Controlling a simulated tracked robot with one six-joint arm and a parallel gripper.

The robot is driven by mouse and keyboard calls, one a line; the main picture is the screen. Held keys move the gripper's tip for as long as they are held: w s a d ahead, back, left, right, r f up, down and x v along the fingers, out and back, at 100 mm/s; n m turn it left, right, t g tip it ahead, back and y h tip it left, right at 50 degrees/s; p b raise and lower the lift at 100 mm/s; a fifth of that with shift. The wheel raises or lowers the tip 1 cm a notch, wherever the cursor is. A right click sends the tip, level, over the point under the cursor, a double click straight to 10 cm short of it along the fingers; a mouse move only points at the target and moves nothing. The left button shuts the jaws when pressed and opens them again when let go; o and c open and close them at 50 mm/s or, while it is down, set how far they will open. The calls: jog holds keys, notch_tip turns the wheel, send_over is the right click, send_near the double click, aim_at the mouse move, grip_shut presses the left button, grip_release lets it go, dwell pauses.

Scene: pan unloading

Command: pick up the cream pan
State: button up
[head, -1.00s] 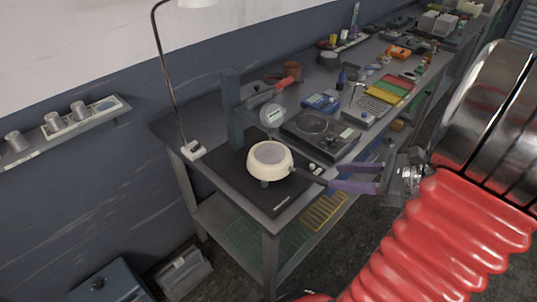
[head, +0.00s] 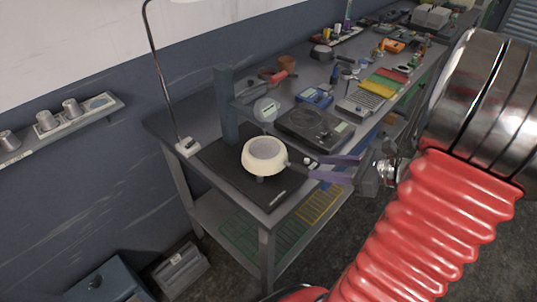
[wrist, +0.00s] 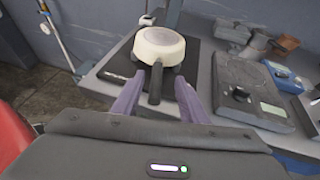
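The cream pan (head: 264,157) sits at the front end of the workbench, over a black plate (head: 225,169). Its round greyish disc faces up. In the wrist view the pan (wrist: 159,46) is straight ahead, and its dark handle (wrist: 156,84) points back toward me. My gripper (head: 309,167) has purple fingers and is at the handle side of the pan. In the wrist view the gripper (wrist: 158,80) is open, with one finger on each side of the handle and visible gaps between. The fingers are short of the pan's body.
A dark flat device (head: 314,127) lies beyond, with a blue meter (head: 314,97) further back. A lamp base (head: 187,147) stands at the bench's left corner.

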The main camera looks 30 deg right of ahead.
aim_at(298, 165)
jog(key=shift+x, duration=1.65)
jog(key=shift+x, duration=2.6)
jog(key=shift+s+a, duration=0.1)
jog(key=shift+a, duration=0.05)
jog(key=shift+c, duration=0.3)
grip_shut()
jog(key=shift+r, duration=0.1)
